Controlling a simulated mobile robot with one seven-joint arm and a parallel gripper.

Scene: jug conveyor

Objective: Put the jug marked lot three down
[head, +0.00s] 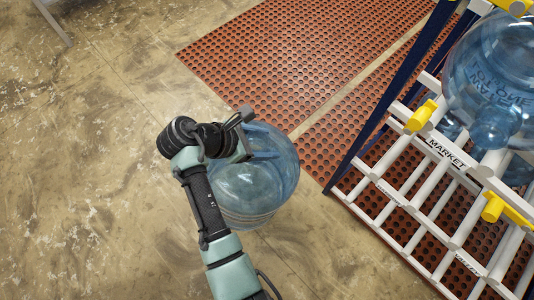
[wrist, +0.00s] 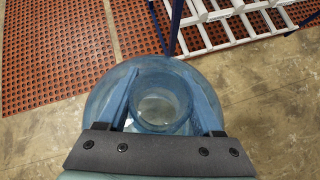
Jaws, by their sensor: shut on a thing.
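A clear blue water jug (head: 262,185) is under my gripper (head: 262,140) in the head view, just left of the rack. In the wrist view the same jug (wrist: 100,100) is seen from above, with its round neck between the two fingers of my gripper (wrist: 160,95). The gripper is shut on the jug. No lot mark shows on this jug. I cannot tell whether its base touches the floor or hangs above it.
A rack (head: 405,190) with white bars and blue posts stands at right, bearing another blue jug (head: 490,75) and a "MARKET" label (head: 446,153). Red perforated mats (head: 290,50) lie behind. Bare concrete floor (head: 90,170) is open at left.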

